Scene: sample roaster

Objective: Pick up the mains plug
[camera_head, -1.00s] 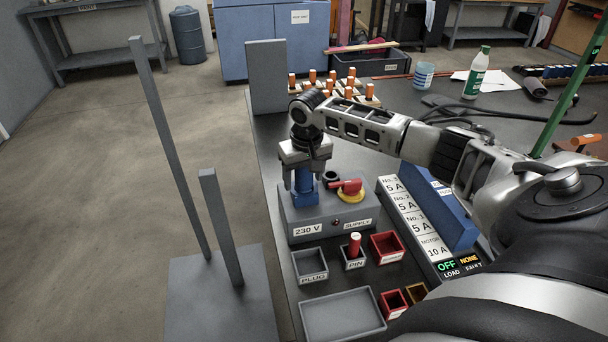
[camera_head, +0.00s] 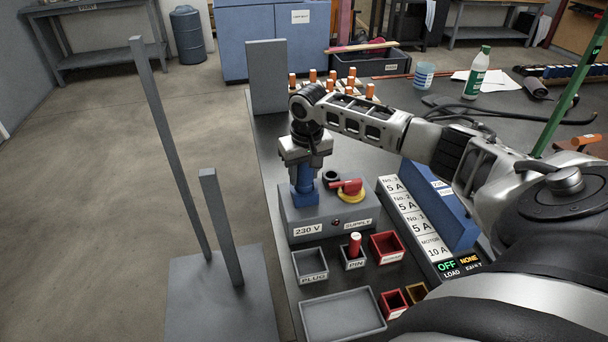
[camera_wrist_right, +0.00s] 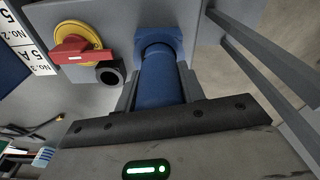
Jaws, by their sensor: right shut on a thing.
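The mains plug (camera_head: 304,178) is a blue cylinder standing upright on top of the grey 230 V supply box (camera_head: 305,222). In the right wrist view the blue plug (camera_wrist_right: 160,80) meets a blue square-flanged socket (camera_wrist_right: 158,42) on the box face. My right gripper (camera_head: 305,172) comes down from above and is shut on the plug. Its fingers (camera_wrist_right: 160,95) lie on both sides of the blue body in the wrist view. The plug's lower end is hidden inside the socket. My left gripper is not in view.
A red switch handle on a yellow disc (camera_head: 348,190) sits right beside the plug. An empty grey PLUG tray (camera_head: 311,279) and a PIN tray with a red pin (camera_head: 355,244) stand in front. A grey upright post (camera_head: 221,225) rises at the left.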

